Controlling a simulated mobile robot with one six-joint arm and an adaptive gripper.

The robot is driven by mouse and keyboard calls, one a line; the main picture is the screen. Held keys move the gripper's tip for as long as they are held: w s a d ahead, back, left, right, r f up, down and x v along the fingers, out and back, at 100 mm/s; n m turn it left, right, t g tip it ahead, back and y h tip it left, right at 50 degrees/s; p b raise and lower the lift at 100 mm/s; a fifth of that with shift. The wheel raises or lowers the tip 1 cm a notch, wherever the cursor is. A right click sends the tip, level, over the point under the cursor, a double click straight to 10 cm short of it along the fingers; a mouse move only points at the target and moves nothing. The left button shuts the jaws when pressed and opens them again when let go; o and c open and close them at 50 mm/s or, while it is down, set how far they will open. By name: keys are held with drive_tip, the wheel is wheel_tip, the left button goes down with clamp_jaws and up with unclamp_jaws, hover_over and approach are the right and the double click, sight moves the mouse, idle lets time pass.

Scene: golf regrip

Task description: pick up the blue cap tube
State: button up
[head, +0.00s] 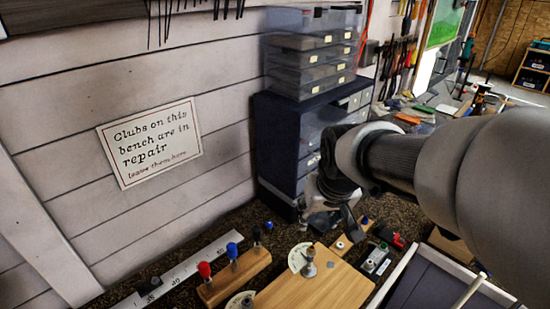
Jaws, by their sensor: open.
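A blue-capped tube (232,252) stands upright in the middle of a small wooden rack (236,274) on the bench. A red-capped tube (204,271) stands to its left and a dark-capped one (257,236) to its right. My gripper (334,219) is to the right of the rack, in front of the drawer cabinet. It is apart from the blue-capped tube and open. Its fingers are small and partly lost against the dark bench, and I see nothing held in them.
A wooden board (315,285) with a metal fitting lies right of the rack. A white ruler (180,272) lies left of it. A dark drawer cabinet (280,140) stands behind, and a white-rimmed tray (415,250) is at the lower right. A repair sign (150,142) hangs on the wall.

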drive_tip(key=w+a+f+p, duration=0.1)
drive_tip(key=w+a+f, duration=0.3)
drive_tip(key=w, duration=0.3)
drive_tip(key=n+p, duration=0.1)
drive_tip(key=p, duration=0.1)
approach(269, 224)
drive_tip(key=shift+y, duration=0.3)
drive_tip(key=x, duration=0.3)
drive_tip(key=b+x, duration=0.1)
drive_tip(key=x, duration=0.1)
drive_tip(key=shift+w+d, duration=0.1)
drive_tip(key=shift+d, duration=0.3)
drive_tip(key=b+x, duration=0.1)
drive_tip(key=x, duration=0.5)
drive_tip(key=shift+a, duration=0.1)
drive_tip(key=shift+s, duration=0.25)
drive_tip(key=shift+c, duration=0.3)
clamp_jaws()
